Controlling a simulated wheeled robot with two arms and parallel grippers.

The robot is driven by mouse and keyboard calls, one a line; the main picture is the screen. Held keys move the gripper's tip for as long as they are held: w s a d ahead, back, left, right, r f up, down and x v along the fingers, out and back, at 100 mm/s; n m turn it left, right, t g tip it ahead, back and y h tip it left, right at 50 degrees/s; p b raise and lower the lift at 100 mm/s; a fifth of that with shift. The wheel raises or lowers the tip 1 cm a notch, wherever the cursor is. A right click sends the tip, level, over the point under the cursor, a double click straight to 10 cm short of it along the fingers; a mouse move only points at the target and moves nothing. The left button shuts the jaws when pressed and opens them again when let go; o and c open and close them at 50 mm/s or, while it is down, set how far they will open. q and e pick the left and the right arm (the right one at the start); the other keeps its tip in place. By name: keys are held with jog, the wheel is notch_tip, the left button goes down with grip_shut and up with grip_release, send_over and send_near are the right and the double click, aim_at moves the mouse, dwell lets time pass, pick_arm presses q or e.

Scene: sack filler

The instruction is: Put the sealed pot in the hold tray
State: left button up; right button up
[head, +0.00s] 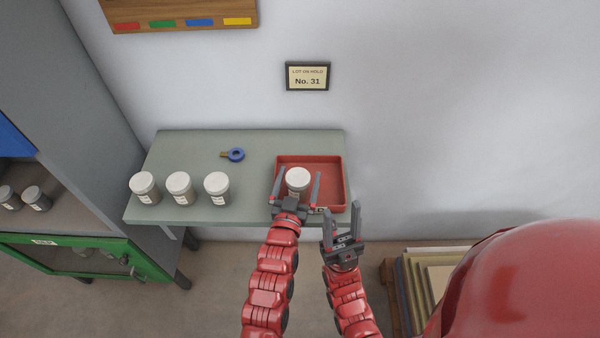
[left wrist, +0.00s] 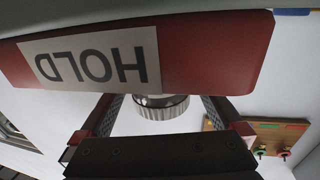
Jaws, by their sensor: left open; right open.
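A white-lidded pot (head: 299,179) stands in the left part of the red hold tray (head: 333,172), on the right end of the bench. My left gripper (head: 298,173) is open, with one finger on each side of the pot and a gap showing. In the left wrist view the pot's ridged lid (left wrist: 162,110) shows between the fingers, below the tray's red wall (left wrist: 215,45) with its upside-down HOLD label. The pot's lower part is hidden, and I cannot see a seal on it. My right gripper (head: 342,212) is open and empty by the tray's front right corner.
Three similar pots (head: 180,187) stand in a row at the bench's left front. A blue ring-shaped item (head: 236,155) lies behind them. A grey cabinet with an open green door (head: 75,258) is at left. A sign reading No. 31 (head: 307,77) hangs above.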

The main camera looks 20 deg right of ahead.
pick_arm(q)
jog(key=b+v, duration=0.2)
jog(key=v, duration=0.8)
jog(key=shift+w, duration=0.1)
